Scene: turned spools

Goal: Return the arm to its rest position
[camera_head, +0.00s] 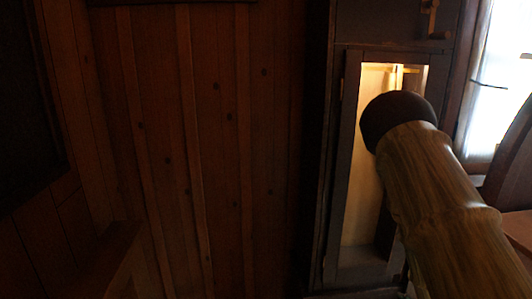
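My gripper is not in view. A thick link of my arm (440,205), with a streaked, bamboo-like surface and a dark rounded end, comes up from the lower right corner. It stands in front of the lit cabinet and hides part of it. The rest of my arm is outside the picture. No spools show in this view.
A dark-framed cabinet (346,150) with a bright interior stands at the right of centre. A plank wall (222,130) fills the middle. A bright window (500,75) and a brown surface (518,228) are at the far right. A dark wooden edge (120,255) shows lower left.

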